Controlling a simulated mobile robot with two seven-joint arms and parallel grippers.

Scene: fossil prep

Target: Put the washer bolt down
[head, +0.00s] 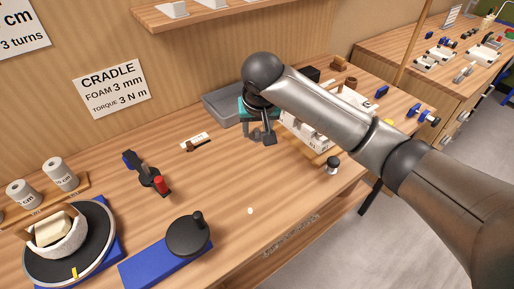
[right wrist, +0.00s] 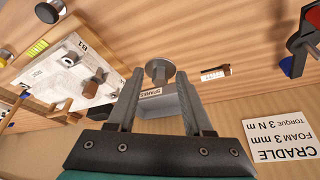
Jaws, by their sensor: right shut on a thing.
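My right gripper (head: 260,135) is over the back of the bench, in front of the grey tray. In the right wrist view its two fingers (right wrist: 158,82) are shut on the washer bolt (right wrist: 158,68), a grey metal piece with a broad round disc. The disc shows just beyond the fingertips, and its shank is mostly hidden. In the head view the bolt cannot be clearly told from the grey fingers. The grey tray (head: 222,106) also shows in the right wrist view (right wrist: 173,105), labelled SPARES, behind the fingers. My left gripper is not in view.
A white board with parts (right wrist: 70,70) lies beside the gripper. A small white tag (head: 195,142), a blue and red clamp (head: 148,175), a blue base with black disc (head: 188,238) and a turntable (head: 100,240) stand leftward. The bench's middle front is mostly clear.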

